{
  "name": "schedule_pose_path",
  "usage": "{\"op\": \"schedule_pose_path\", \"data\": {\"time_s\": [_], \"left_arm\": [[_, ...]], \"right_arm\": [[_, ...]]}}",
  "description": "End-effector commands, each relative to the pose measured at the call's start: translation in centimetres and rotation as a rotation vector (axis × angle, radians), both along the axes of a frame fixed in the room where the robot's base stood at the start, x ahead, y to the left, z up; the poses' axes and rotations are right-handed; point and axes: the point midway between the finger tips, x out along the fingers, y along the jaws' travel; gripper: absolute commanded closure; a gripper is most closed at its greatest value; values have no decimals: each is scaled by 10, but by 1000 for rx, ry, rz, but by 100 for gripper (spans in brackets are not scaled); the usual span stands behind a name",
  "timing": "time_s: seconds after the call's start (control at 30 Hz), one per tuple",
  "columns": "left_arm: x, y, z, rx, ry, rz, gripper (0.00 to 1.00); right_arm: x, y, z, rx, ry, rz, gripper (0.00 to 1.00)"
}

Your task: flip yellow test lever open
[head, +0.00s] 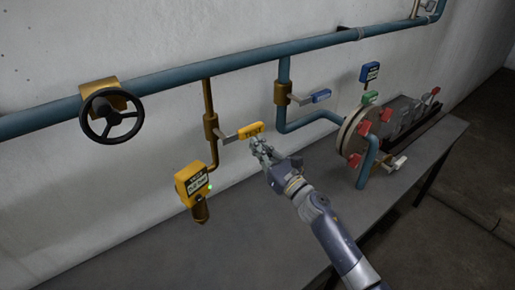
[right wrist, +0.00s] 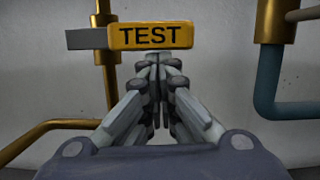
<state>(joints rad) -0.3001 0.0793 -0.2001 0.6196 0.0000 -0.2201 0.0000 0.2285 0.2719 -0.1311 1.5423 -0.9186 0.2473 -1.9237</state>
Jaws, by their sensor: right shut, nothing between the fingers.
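The yellow test lever (head: 250,130) sticks out to the right from a brass valve (head: 211,127) on a thin vertical brass pipe. Its grey arm ends in a yellow handle. In the right wrist view the handle (right wrist: 151,36) reads TEST and lies roughly level, just above and beyond my fingertips. My right gripper (head: 261,144) is shut and empty, just below the handle in the head view. The closed fingers (right wrist: 158,62) also show in the right wrist view. I cannot tell whether they touch the handle. My left gripper is not in view.
A blue-handled lever (head: 320,96) is to the right on another pipe. A yellow box (head: 192,184) with a green light hangs below the test valve. A black handwheel (head: 111,116) is at left. A round flanged unit (head: 356,137) stands on the grey bench (head: 150,262), mostly bare at left.

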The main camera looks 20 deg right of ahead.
Motion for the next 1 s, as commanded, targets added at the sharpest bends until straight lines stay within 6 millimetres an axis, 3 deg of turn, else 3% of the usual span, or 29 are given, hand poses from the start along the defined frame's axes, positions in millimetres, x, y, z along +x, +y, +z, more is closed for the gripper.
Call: {"op": "schedule_pose_path", "data": {"time_s": [0.63,1.0], "left_arm": [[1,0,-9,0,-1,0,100],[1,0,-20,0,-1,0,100]], "right_arm": [[2,-5,13,-120,-49,1,100],[3,-10,40,-384,-145,1,100]]}}
